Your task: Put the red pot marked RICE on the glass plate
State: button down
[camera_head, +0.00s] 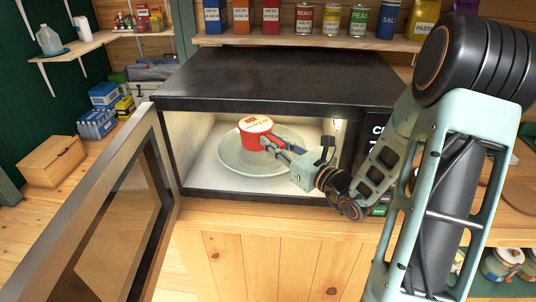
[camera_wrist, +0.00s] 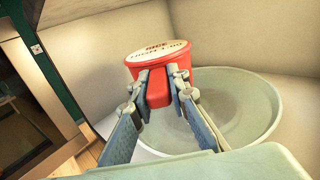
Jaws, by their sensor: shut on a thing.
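The red pot marked RICE (camera_head: 256,126) has a pale lid and is inside the open microwave (camera_head: 275,80), over the left-centre part of the glass plate (camera_head: 232,160). In the wrist view the pot (camera_wrist: 160,62) is tilted in the picture, with its lettered lid showing. My gripper (camera_head: 270,143) reaches in from the right and is shut on the pot's near side; its fingers also show in the wrist view (camera_wrist: 160,85). The plate (camera_wrist: 240,112) is pale green and round. I cannot tell whether the pot's base touches it.
The microwave door (camera_head: 150,185) stands open at the left. The microwave's side walls and ceiling are close around the gripper. A shelf of cans and boxes (camera_head: 305,20) runs above. A wooden box (camera_head: 52,160) and blue boxes (camera_head: 97,123) stand left.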

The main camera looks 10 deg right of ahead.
jog(key=w+f, duration=0.2)
jog(key=f, duration=0.1)
jog(key=shift+w+a+f, duration=0.1)
jog(key=shift+w+a, duration=0.25)
jog(key=shift+f, duration=1.55)
jog(key=shift+f+b, duration=0.2)
jog(key=shift+b, duration=0.15)
jog(key=c, duration=1.8)
grip_release()
jog(key=shift+c, duration=0.2)
jog(key=shift+r, duration=0.15)
